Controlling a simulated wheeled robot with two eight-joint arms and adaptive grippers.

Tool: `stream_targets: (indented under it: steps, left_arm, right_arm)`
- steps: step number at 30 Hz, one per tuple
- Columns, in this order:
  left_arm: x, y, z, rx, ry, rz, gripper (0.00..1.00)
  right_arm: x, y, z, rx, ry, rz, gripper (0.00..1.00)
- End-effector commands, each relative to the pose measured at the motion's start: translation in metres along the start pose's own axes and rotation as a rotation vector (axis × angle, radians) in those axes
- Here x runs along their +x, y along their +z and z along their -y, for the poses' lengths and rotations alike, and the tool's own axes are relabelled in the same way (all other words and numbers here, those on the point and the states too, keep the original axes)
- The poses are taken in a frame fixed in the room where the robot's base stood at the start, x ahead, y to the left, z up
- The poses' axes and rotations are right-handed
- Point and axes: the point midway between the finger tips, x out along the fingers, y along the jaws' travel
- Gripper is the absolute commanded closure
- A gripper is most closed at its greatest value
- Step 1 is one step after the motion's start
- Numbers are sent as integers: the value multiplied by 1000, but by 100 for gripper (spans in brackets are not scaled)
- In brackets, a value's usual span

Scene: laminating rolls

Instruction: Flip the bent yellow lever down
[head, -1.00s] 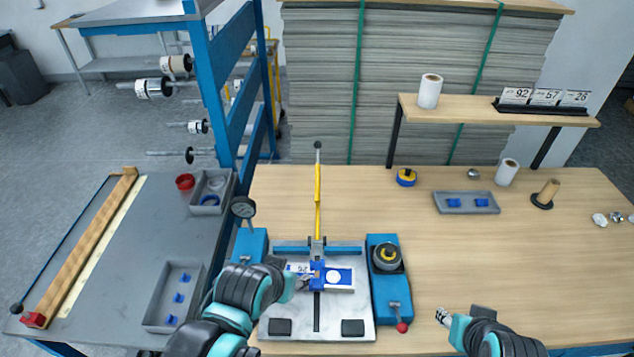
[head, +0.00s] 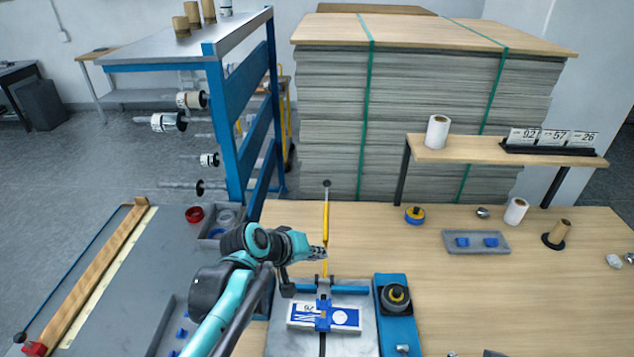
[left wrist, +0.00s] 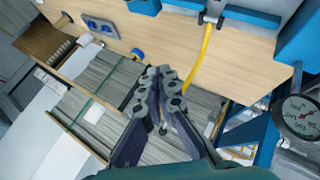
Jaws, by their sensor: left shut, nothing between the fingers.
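The bent yellow lever (head: 325,228) stands upright at the back of the fixture in the head view, with a dark knob at its top. It also shows in the left wrist view (left wrist: 204,50), running beside my fingers. My left gripper (head: 321,253) is shut and empty, its tips close to the lever's lower half; I cannot tell whether they touch it. Its fingers fill the middle of the left wrist view (left wrist: 162,78). A blue clamp (head: 323,314) sits over a white and blue card (head: 347,318) on the fixture plate.
A blue block with a black and yellow knob (head: 396,297) stands right of the plate. A gauge (left wrist: 300,115) shows at right in the left wrist view. A grey tray (head: 476,242) and rolls lie farther right. The table's right side is mostly clear.

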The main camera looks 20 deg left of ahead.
Motion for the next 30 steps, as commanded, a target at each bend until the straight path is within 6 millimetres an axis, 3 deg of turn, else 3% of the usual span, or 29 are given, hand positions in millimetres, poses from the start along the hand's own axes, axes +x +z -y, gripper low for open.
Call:
stream_targets:
  steps: [1, 8, 18, 24, 30]
  left_arm:
    - [6, -19, -2, -57, 35, -8, 100]
    - [27, -91, -4, -300, 214, -41, 100]
    - [42, -192, 29, -606, 492, -97, 100]
    - [42, -220, 48, -694, 590, -117, 100]
    - [41, -226, 53, -716, 616, -121, 100]
  right_arm:
    - [-2, -1, 0, 0, 0, 0, 60]
    - [-6, -4, 0, 0, 0, 0, 60]
    - [-11, -8, 0, 0, 0, 0, 60]
    - [-13, -9, 0, 0, 0, 0, 60]
    - [-13, -9, 0, 0, 0, 0, 60]
